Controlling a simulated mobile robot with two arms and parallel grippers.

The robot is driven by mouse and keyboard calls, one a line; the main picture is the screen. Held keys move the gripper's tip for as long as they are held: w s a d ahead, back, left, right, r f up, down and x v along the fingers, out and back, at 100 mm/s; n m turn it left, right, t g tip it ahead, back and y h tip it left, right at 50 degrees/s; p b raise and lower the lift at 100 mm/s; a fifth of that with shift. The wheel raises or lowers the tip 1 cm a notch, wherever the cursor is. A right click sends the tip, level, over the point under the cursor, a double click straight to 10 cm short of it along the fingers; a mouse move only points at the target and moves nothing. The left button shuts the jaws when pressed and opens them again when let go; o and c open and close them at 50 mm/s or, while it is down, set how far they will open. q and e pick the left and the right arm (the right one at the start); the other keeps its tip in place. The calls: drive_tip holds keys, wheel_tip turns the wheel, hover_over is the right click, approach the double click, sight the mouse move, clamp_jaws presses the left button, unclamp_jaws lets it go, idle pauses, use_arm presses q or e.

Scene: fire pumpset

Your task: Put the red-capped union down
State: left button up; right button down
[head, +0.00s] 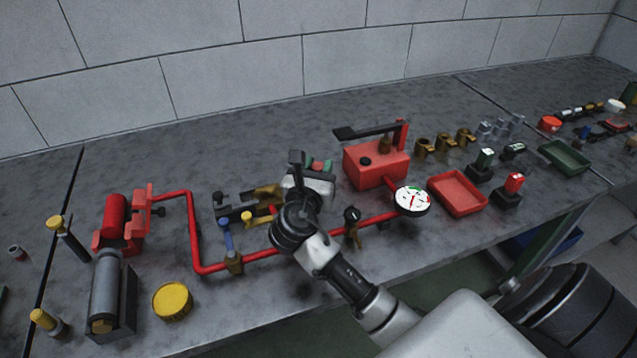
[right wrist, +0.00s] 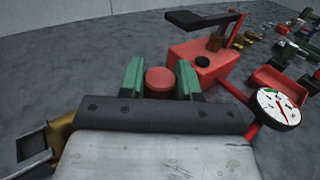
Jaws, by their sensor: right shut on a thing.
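My right gripper (head: 318,165) reaches over the bench from the lower right. Its green fingers are shut on the red-capped union, whose red top (right wrist: 160,82) shows between the fingertips in the right wrist view. The union's lower part is hidden by the fingers and gripper body. The held union is left of the red pump box (head: 375,165) and beyond the red pipe (head: 270,254). I cannot tell whether its underside touches the bench. My left gripper is not in view.
A white gauge (head: 411,201) and an empty red tray (head: 458,194) lie to the right. A green tray (head: 564,156) is farther right. A black bracket with brass parts (head: 238,208) is close on the left. Bare bench lies behind the gripper, towards the wall.

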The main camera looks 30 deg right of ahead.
wheel_tip(320, 180, down, 3)
drive_tip(key=shift+w+d+f, duration=0.1)
drive_tip(key=shift+d+f, duration=0.05)
drive_tip(key=shift+f, duration=0.25)
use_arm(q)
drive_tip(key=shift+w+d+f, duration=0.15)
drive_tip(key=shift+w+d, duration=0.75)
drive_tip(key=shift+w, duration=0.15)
use_arm(e)
drive_tip(key=shift+f, duration=0.1)
drive_tip(key=c, duration=1.1)
unclamp_jaws()
drive_tip(key=shift+f, duration=0.1)
drive_tip(key=shift+c, duration=0.2)
drive_tip(key=o, duration=0.3)
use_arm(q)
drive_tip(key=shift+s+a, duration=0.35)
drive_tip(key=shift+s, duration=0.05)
use_arm(e)
drive_tip(key=shift+o, duration=0.2)
